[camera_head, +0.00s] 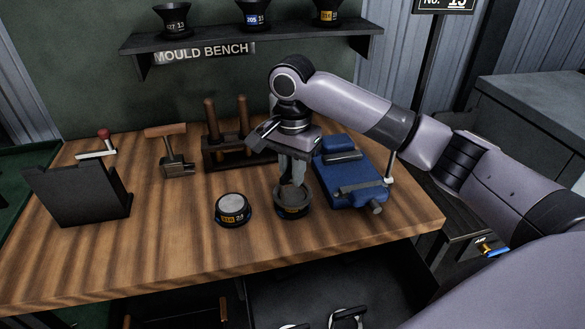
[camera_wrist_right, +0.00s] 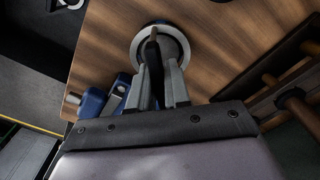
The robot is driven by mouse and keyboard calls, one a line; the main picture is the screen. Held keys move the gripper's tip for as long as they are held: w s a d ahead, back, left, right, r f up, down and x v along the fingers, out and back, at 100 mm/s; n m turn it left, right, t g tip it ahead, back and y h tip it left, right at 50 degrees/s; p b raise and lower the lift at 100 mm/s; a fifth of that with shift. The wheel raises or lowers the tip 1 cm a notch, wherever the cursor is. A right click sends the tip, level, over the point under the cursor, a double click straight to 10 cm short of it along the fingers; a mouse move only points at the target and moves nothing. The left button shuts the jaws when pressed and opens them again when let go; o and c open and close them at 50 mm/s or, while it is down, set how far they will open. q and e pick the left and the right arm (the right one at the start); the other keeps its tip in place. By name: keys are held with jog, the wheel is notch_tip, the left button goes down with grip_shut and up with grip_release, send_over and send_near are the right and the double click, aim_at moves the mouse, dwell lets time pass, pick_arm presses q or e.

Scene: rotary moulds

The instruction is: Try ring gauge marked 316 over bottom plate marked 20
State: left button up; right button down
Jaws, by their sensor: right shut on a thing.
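My right gripper (camera_head: 292,180) points down over a round dark piece (camera_head: 293,207) on the wooden bench, with a grey inside and an orange label too small to read. In the right wrist view the piece shows as a pale ring (camera_wrist_right: 140,42) around a grey centre. The gripper fingers (camera_wrist_right: 163,80) are shut on a narrow dark part, probably the ring gauge; the fingers hide where it meets the piece. I cannot tell whether ring and plate are seated together. A second round piece (camera_head: 232,205) with a grey top and yellow label stands apart to the left. My left gripper is not in view.
A blue vise (camera_head: 350,172) stands close right of the gripper. A wooden rack (camera_head: 222,150) with upright handles is behind, and a mallet-like tool (camera_head: 172,150) is left of it. A dark angled stand (camera_head: 80,195) is at far left. The front bench is clear.

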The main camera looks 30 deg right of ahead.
jog(key=shift+f, duration=1.25)
dwell(1.2)
jog(key=shift+r, duration=3.7)
